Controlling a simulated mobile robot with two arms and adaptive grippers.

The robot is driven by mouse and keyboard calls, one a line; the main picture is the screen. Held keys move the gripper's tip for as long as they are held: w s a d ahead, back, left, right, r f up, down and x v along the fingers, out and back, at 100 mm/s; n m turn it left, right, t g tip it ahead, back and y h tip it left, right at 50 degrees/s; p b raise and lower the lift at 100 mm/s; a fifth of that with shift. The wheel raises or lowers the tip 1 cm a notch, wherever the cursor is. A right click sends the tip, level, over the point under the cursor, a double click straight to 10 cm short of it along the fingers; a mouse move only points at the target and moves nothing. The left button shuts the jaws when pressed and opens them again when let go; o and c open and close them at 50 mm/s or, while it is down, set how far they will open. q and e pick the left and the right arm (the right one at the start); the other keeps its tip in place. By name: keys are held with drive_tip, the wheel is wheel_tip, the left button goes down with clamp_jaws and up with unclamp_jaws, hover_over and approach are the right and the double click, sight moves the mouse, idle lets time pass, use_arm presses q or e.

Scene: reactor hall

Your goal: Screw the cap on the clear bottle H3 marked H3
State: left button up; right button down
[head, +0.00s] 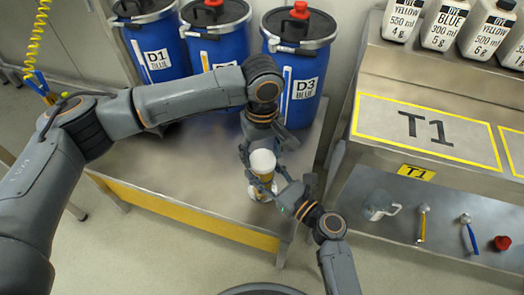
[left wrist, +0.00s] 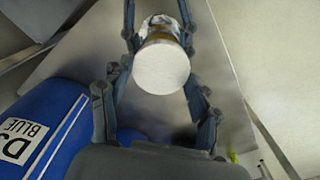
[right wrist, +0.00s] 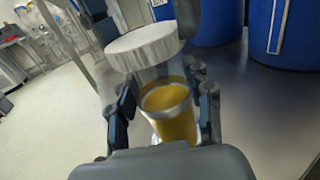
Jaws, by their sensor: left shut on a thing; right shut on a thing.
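The clear bottle H3 (head: 264,187) holds yellow-brown liquid and stands roughly upright in the air near the table's right end. My right gripper (head: 270,184) is shut on it from the side; the bottle (right wrist: 170,122) also shows between its fingers in the right wrist view. The white round cap (head: 262,161) is directly above the bottle. My left gripper (head: 264,153) is shut on the cap from above; the cap's flat face (left wrist: 160,68) fills the middle of the left wrist view. I cannot tell whether cap and rim touch. The H3 mark is not readable.
Blue drums, including D1 (head: 155,52) and D3 (head: 297,62), stand behind on the metal table (head: 165,170). At right, bench T1 (head: 425,125) carries several white bottles. Its lower shelf holds a clear jug (head: 381,205), two tools and a red cap (head: 502,243).

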use_arm(q)
drive_tip(key=shift+f, duration=0.45)
